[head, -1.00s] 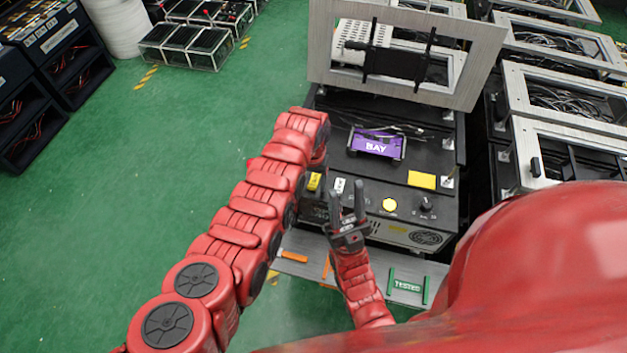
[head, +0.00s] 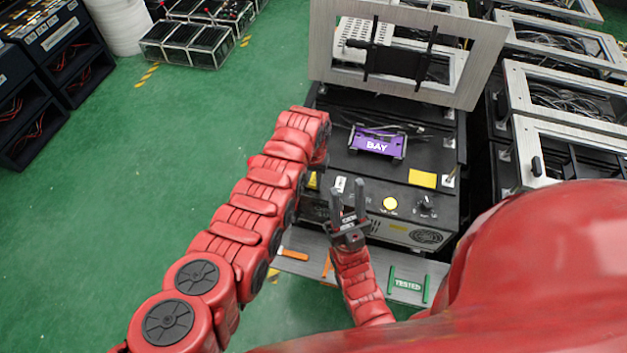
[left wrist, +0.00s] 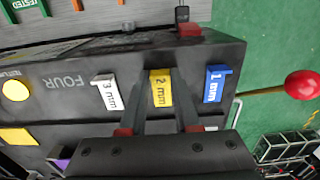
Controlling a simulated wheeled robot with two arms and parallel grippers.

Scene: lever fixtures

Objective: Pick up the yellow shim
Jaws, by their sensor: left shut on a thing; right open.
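The yellow shim (left wrist: 160,88), marked "2 mm", stands in the left wrist view between a white "3 mm" shim (left wrist: 108,91) and a blue "1 mm" shim (left wrist: 214,84). My left gripper (left wrist: 161,80) is shut on the yellow shim, with one dark finger on each side of it. The shim still appears in line with its neighbours at the box edge; I cannot tell whether it is lifted. In the head view only a bit of the yellow shim (head: 313,181) shows beside my left arm, which hides the left gripper. My right gripper (head: 348,190) is open and empty before the box front.
The black box (head: 420,150) carries a purple BAY holder (head: 377,142), a lit yellow button (head: 390,203) and a knob (head: 426,203). A metal frame (head: 490,50) stands behind it. A grey shelf (head: 310,262) with a green TESTED piece (head: 408,284) lies in front. A red-ball lever (left wrist: 301,84) sticks out nearby.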

